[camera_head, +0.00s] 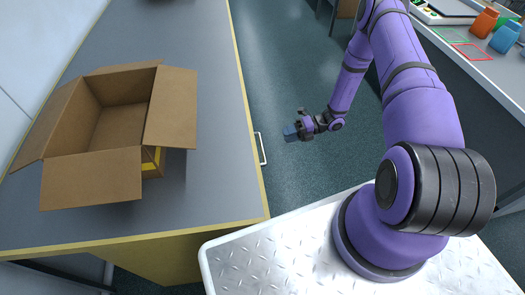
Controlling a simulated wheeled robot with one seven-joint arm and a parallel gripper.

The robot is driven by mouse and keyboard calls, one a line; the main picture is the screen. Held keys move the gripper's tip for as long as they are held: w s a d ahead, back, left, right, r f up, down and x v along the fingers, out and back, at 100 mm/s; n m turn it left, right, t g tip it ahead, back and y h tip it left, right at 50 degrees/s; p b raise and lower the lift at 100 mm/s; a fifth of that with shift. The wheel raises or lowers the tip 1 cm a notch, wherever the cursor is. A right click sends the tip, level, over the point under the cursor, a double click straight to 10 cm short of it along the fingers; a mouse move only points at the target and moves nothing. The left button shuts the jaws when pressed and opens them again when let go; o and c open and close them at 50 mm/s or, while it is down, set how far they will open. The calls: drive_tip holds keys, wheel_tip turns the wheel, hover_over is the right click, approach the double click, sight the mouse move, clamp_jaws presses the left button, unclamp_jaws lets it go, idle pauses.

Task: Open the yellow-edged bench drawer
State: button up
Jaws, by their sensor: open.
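The grey bench (215,120) with a yellow edge stands on the left. A pale handle (262,148) sticks out from its right side, just past the yellow edge. The drawer front is hidden below the bench top, so I cannot tell how far the drawer is out. My gripper (291,132) is at the end of the purple arm, over the floor to the right of the handle. It points left towards the bench and is apart from the handle. It is open, with nothing seen between its fingers.
An open cardboard box (105,120) stands on the bench, with something yellow under its front flap. Another bench (490,70) on the right carries orange and blue jars (484,24). The floor (285,70) between the benches is clear. My white deck is in the foreground.

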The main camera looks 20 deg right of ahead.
sight(263, 150)
drive_tip(key=a+f, duration=0.2)
drive_tip(key=a, duration=0.1)
drive_tip(key=a+f+m, duration=0.1)
drive_tip(key=a+f, duration=0.1)
drive_tip(key=a, duration=0.2)
drive_tip(key=a+f+m+t, duration=0.1)
drive_tip(key=a+f, duration=0.1)
drive_tip(key=a, duration=0.1)
drive_tip(key=shift+w+a+f, duration=0.1)
drive_tip(key=shift+w+a, duration=0.2)
drive_tip(key=shift+w, duration=0.05)
clamp_jaws()
